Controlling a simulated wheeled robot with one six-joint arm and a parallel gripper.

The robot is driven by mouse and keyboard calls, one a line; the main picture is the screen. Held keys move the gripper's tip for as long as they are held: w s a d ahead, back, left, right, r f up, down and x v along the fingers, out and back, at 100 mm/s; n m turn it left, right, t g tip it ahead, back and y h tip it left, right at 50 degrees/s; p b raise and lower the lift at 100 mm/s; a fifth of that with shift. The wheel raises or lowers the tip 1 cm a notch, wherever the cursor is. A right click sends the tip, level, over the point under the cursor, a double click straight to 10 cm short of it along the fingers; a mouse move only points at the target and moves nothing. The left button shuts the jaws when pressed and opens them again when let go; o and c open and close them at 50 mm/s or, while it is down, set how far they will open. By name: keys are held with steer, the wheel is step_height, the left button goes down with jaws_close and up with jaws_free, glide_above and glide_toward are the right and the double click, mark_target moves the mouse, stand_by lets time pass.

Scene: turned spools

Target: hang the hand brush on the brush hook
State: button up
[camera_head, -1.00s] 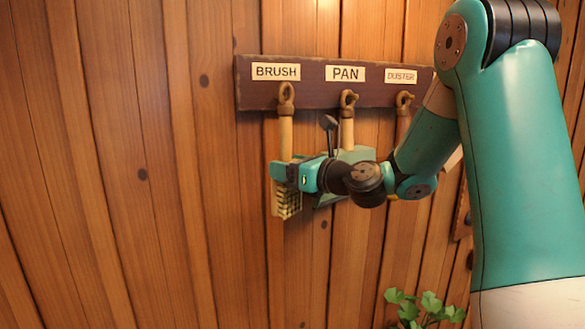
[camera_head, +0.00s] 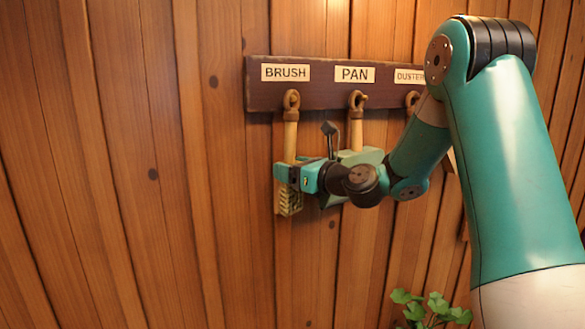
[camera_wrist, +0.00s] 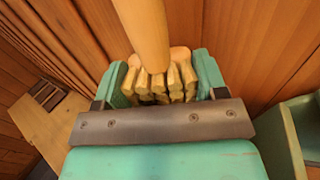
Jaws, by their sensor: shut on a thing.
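The hand brush (camera_head: 290,143) is upright below the BRUSH label, its loop at the top over the brush hook (camera_head: 291,98) on the dark rack. I cannot tell from this angle whether the loop bears on the hook. My gripper (camera_head: 288,174) is shut on the brush low down, where the handle meets the bristle head. In the wrist view the pale handle (camera_wrist: 142,35) rises between the teal fingers, with the yellowish bristles (camera_wrist: 158,82) between them. The lower bristles show beneath my gripper in the head view.
The rack (camera_head: 325,92) is fixed to a wood plank wall. A green dustpan (camera_head: 360,157) hangs under PAN, close to the right of my gripper. A hook under DUSTER (camera_head: 411,99) is partly behind my arm. A leafy plant (camera_head: 428,309) stands low at the right.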

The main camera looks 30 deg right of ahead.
stand_by(0.3)
steer(key=o, duration=1.2)
steer(key=shift+c, duration=0.2)
steer(key=b+v, duration=1.1)
steer(key=v, duration=0.6)
steer(key=shift+s, duration=0.25)
